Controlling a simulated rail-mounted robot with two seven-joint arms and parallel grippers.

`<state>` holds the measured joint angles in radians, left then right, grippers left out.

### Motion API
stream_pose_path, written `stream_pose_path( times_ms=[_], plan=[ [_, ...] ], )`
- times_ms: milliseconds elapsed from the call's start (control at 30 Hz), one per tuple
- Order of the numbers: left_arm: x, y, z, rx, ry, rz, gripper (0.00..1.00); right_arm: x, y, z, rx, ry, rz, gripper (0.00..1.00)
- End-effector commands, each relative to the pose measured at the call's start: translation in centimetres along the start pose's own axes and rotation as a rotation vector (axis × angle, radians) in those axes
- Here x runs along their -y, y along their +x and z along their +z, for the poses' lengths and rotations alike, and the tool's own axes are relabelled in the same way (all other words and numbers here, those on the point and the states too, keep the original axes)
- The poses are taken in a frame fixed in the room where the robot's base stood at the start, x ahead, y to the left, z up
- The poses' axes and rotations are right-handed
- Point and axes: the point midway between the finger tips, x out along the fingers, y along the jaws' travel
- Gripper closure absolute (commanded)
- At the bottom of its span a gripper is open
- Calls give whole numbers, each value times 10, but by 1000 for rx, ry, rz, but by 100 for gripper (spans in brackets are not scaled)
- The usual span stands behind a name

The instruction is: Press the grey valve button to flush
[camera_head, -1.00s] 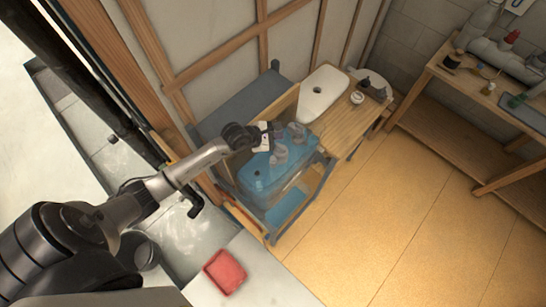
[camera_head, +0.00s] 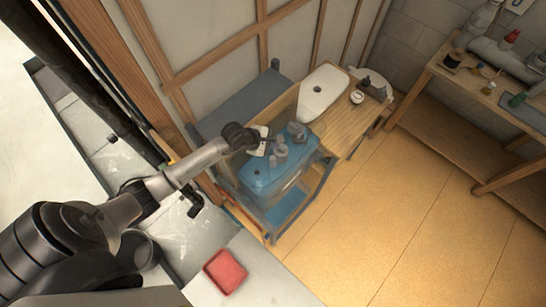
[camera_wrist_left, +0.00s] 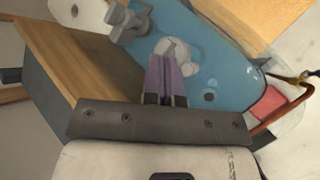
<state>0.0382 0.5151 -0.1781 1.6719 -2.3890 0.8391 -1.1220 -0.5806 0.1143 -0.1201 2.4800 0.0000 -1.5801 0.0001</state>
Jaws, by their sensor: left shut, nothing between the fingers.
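The blue translucent tank (camera_head: 262,178) stands in a grey frame near the wooden wall. Two grey fittings show at its top in the head view: one nearer (camera_head: 280,153) and one farther (camera_head: 297,131). In the left wrist view, a pale grey rounded valve top (camera_wrist_left: 172,48) lies just beyond my fingertips, and the other fitting (camera_wrist_left: 128,22) is to its upper left. My left gripper (camera_head: 271,139) is over the tank, shut and empty; its purplish fingers (camera_wrist_left: 165,68) point at the rounded top and overlap it in view. I cannot tell whether they touch. My right gripper is not in view.
A wooden board (camera_head: 343,119) beside the tank carries a white lid (camera_head: 322,92) and a small round white part (camera_head: 357,97). A red tray (camera_head: 225,271) lies on the near surface. A workbench (camera_head: 505,100) with pipes stands at right. The tan floor (camera_head: 390,215) is clear.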

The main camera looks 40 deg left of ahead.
Motion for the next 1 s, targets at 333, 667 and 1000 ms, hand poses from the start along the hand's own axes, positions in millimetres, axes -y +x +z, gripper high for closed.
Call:
stream_pose_path(
  times_ms=[333,667,1000],
  plan=[
    [17,22,-16,1,-3,0,100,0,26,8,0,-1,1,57],
    [37,51,-37,-1,-1,-1,100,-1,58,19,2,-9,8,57],
    [43,59,-43,0,-1,0,100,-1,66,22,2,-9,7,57]
  ],
)
